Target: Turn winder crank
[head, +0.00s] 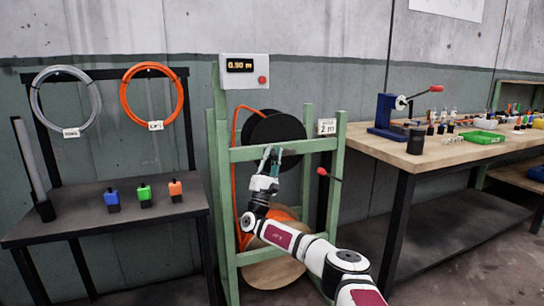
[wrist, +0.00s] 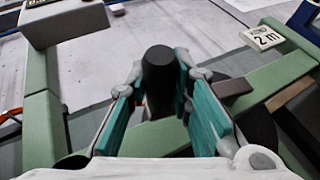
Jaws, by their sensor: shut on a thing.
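The winder is a green frame (head: 222,190) with a black drum (head: 285,128) at the top. My gripper (head: 272,158) is in front of the drum, at the upper crossbar. In the wrist view its teal fingers (wrist: 160,100) are shut on a dark cylindrical handle (wrist: 160,75), which stands up between them. I take this handle for the winder crank's grip; the crank arm behind it is hidden. A display (head: 243,70) above the frame seems to read 0.90 m. A card (head: 327,127) marked 2 m is on the right post; it also shows in the wrist view (wrist: 263,38).
A red-knobbed lever (head: 323,172) sticks out at the frame's right post. A wooden bench (head: 440,150) stands close on the right with a blue crank device (head: 386,112). A dark table (head: 100,222) with coloured blocks stands left. An orange cable (head: 235,150) runs down the frame.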

